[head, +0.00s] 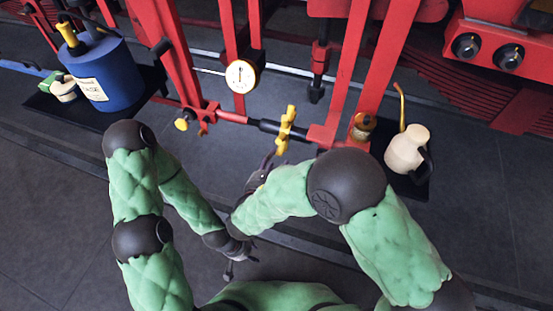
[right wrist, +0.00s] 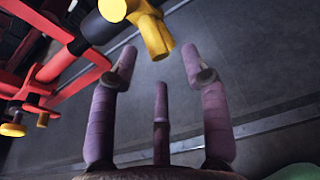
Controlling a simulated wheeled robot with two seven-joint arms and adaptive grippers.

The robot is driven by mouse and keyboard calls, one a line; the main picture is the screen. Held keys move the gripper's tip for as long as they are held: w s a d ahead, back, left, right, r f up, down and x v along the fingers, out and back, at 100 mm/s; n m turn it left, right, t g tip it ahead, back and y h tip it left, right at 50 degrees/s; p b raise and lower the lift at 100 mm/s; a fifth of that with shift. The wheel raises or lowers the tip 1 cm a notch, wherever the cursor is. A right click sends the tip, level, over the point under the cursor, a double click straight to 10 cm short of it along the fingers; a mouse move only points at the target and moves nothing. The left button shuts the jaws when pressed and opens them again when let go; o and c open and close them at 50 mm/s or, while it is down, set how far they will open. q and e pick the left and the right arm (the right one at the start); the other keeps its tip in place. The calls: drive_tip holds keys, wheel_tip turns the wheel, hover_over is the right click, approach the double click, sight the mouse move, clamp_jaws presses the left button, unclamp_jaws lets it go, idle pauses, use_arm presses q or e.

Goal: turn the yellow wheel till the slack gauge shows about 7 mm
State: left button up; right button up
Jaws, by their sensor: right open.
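The yellow wheel (head: 285,130) sits on a dark shaft of the red linkage, right of centre in the head view. In the right wrist view the yellow wheel (right wrist: 151,30) is at the top, just beyond the fingertips. The slack gauge (head: 241,76) is a round white dial on a red post; its reading is too small to tell. My right gripper (head: 266,166) is just below the wheel, and its fingers (right wrist: 160,62) are spread, empty and apart from it. My left gripper (head: 230,268) is low in the middle, away from the wheel; its fingers are too small to judge.
A blue canister (head: 102,75) stands on a dark tray at the left. A cream jug (head: 406,150) and a small brass-coloured pot (head: 362,126) are at the right. A smaller yellow knob (head: 182,124) is left of the wheel. Red bars rise behind the linkage.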

sight(280, 137)
wheel_tip(280, 137, up, 4)
drive_tip(key=s+r+t+p, duration=0.1)
drive_tip(key=t+p, duration=0.1)
drive_tip(key=p, duration=0.5)
drive_tip(key=shift+t+h, duration=0.4)
drive_tip(key=shift+h, duration=0.1)
drive_tip(key=shift+a+x, duration=0.2)
drive_tip(key=shift+x, duration=2.95)
drive_tip(key=shift+c, duration=0.3)
drive_tip(key=shift+w+a, duration=0.1)
clamp_jaws()
drive_tip(key=shift+r, duration=0.1)
